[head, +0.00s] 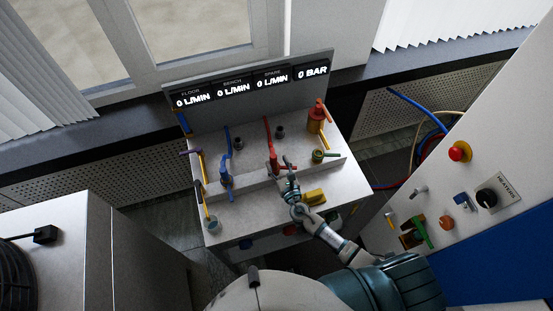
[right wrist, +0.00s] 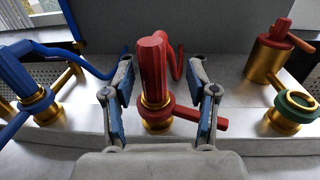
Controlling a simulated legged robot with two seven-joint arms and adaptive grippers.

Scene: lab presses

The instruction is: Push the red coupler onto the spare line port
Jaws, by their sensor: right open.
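The red coupler (right wrist: 153,68), with its red hose, stands roughly upright between my right gripper's fingers in the right wrist view; it also shows in the head view (head: 273,160). Right below it is a brass fitting with a red ring and lever (right wrist: 155,113). I cannot tell whether coupler and fitting are fully joined, nor whether this is the spare line port. My right gripper (right wrist: 162,80) is open, one finger on each side of the coupler with gaps visible; in the head view the gripper (head: 286,180) reaches over the bench step. My left gripper is not in view.
A blue coupler (right wrist: 20,72) on a brass fitting stands to the left. A brass cylinder with a red top (right wrist: 270,58) and a green-ringed brass fitting (right wrist: 292,108) stand to the right. A display panel (head: 252,84) reads zero behind. A yellow block (head: 314,197) lies near my wrist.

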